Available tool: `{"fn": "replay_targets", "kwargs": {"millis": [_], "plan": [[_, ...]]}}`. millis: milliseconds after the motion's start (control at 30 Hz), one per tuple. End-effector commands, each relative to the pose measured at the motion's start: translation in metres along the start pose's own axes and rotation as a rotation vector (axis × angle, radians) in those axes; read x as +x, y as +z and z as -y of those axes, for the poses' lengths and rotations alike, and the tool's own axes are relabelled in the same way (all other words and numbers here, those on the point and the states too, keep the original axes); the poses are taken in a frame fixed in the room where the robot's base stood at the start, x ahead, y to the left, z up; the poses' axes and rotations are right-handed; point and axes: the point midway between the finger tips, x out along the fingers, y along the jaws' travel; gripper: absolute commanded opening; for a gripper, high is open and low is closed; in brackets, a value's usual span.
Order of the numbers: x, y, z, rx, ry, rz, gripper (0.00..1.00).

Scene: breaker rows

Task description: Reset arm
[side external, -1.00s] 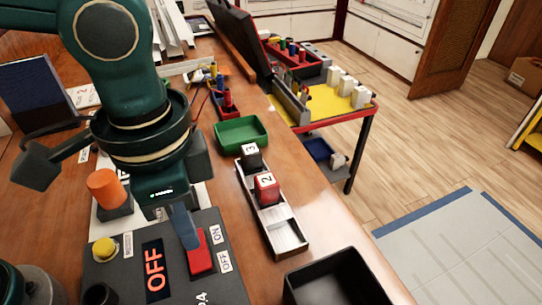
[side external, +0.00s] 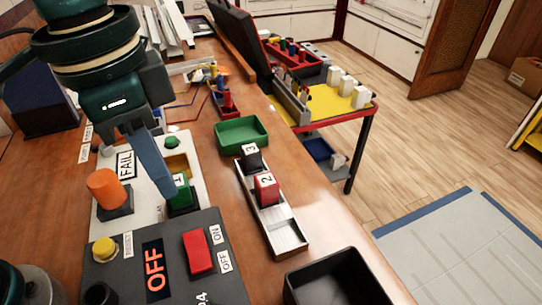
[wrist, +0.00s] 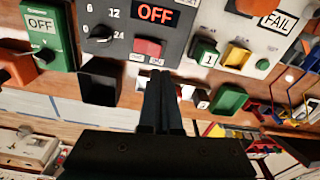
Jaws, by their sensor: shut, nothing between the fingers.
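The dark panel (side external: 125,270) carries a display (side external: 154,269) that reads OFF. Its red rocker switch (side external: 197,252) sits beside ON and OFF labels, and the switch also shows in the wrist view (wrist: 148,47). My gripper (side external: 166,191) is shut and empty, raised clear of the red switch. In the side view its fingers overlap the white panel beside the green block marked 1 (side external: 181,197). In the wrist view my fingertips (wrist: 161,75) point toward the dark panel, below the red switch.
The white panel (side external: 147,213) has a FAIL label (side external: 125,164) and an orange knob (side external: 104,187). A metal rail (side external: 288,236) holds blocks 2 and 3. A green tray (side external: 242,131) and a black bin (side external: 335,278) stand nearby. A yellow button (side external: 104,249) is on the dark panel.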

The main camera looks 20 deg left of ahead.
Motion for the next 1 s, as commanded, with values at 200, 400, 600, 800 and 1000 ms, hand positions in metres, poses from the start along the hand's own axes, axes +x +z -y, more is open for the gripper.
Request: {"fn": "replay_targets", "kwargs": {"millis": [200,400,600,800,1000], "plan": [[-0.027,0.041,0.055,-0.248,-0.044,-0.143,0.0],[-0.025,0.086,0.083,-0.456,-0.107,-0.266,0.0],[-0.003,0.12,0.093,-0.608,-0.171,-0.362,0.0],[0.018,0.13,0.091,-0.637,-0.181,-0.378,0.0],[0.018,0.127,0.093,-0.638,-0.185,-0.395,0.0]]}}
